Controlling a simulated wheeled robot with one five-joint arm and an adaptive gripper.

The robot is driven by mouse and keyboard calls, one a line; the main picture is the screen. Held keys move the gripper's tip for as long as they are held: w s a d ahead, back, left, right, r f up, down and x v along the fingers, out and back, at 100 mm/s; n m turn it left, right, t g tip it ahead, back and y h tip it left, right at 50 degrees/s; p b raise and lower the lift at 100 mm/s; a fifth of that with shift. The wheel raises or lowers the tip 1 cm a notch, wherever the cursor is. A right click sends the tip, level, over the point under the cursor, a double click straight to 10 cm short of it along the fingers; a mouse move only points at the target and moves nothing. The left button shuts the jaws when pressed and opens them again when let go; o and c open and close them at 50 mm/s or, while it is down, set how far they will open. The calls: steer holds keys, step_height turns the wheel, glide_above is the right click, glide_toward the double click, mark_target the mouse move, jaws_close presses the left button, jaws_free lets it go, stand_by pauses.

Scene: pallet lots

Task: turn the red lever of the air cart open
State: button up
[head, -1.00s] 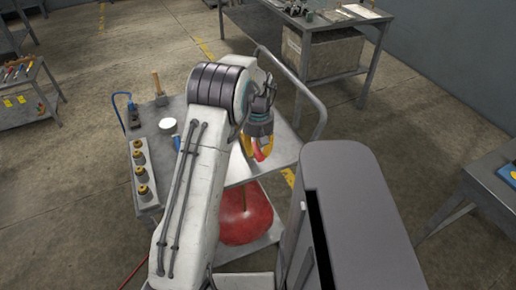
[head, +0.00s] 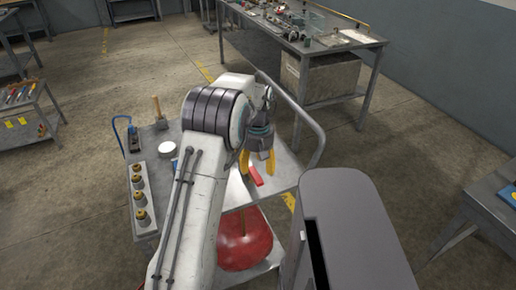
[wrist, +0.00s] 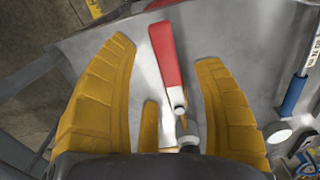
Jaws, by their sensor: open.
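The red lever (wrist: 165,52) shows in the wrist view between my open fingers, pointing away from the palm, with its pivot end near the valve fitting (wrist: 188,143). In the head view the lever (head: 256,176) is a short red bar just below my fingertips. My gripper (wrist: 170,85) has yellow fingers spread on both sides of the lever; I see no contact. In the head view my gripper (head: 258,168) hangs above the right part of the grey air cart (head: 283,176). A red tank (head: 243,245) sits on the cart's lower shelf. The valve body is mostly hidden.
On the cart's left side stand a block with several brass-topped pieces (head: 139,200), a white round lid (head: 167,149), a wooden-handled tool (head: 158,110) and a blue-handled tool (head: 132,135). A workbench (head: 305,45) stands behind.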

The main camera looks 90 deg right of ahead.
mark_target(258, 173)
step_height(258, 173, up, 8)
stand_by(0.5)
stand_by(0.7)
